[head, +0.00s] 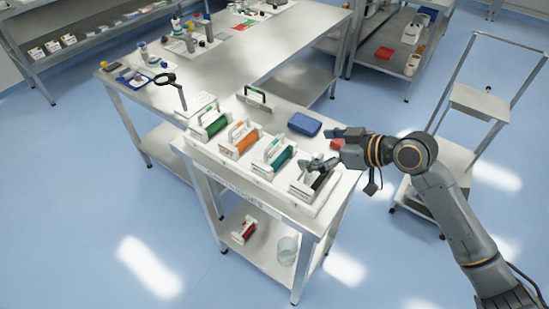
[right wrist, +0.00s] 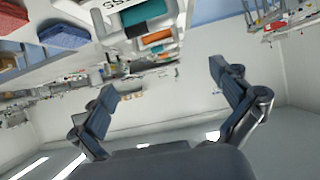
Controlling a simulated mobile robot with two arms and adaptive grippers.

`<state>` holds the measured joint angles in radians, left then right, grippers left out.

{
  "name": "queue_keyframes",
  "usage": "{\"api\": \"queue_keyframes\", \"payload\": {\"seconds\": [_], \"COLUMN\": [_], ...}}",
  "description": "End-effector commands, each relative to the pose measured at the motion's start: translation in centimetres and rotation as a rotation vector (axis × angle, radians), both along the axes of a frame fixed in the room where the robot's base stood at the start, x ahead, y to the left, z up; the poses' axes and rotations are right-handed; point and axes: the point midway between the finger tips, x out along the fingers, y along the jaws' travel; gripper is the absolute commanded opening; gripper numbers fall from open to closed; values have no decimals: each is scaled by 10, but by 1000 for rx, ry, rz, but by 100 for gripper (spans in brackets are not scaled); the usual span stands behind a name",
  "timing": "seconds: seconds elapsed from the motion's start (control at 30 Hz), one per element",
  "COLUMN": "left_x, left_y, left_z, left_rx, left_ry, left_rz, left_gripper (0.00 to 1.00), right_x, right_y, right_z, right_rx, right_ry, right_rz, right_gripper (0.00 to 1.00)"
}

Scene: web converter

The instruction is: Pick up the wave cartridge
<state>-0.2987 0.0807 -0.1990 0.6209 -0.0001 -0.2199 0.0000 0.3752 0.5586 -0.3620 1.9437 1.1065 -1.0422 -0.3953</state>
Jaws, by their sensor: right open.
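Several white cartridges with handles stand in a row on a white tray (head: 244,172) on the near bench. Their coloured parts are green (head: 212,127), orange (head: 241,146), teal (head: 282,158) and black (head: 319,181). I cannot tell which one is the wave cartridge. My right gripper (head: 327,150) is open, above the right end of the row by the black cartridge, and partly covers it. In the right wrist view, my open fingers (right wrist: 163,98) hold nothing; teal (right wrist: 146,28) and orange (right wrist: 157,37) cartridge parts show beyond them. My left gripper is out of view.
A blue box (head: 304,124) and a dark-handled white item (head: 257,98) lie behind the row. A red cartridge (head: 243,229) and a clear beaker (head: 287,250) are on the lower shelf. A trolley (head: 481,103) stands to the right. Floor in front is clear.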

Motion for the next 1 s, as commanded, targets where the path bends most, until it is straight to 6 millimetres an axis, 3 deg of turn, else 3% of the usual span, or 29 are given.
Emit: {"api": "queue_keyframes", "payload": {"seconds": [0.13,0.47,1.0], "left_x": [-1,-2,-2], "left_y": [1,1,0], "left_z": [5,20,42], "left_rx": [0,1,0], "left_ry": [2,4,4], "left_rz": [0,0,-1], "left_gripper": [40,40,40], "right_x": [12,44,74], "right_y": [8,52,87], "right_z": [4,-25,-50], "right_rx": [16,14,12], "right_ry": [-10,-9,-9], "right_rz": [6,5,5], "right_gripper": [100,100,100]}}
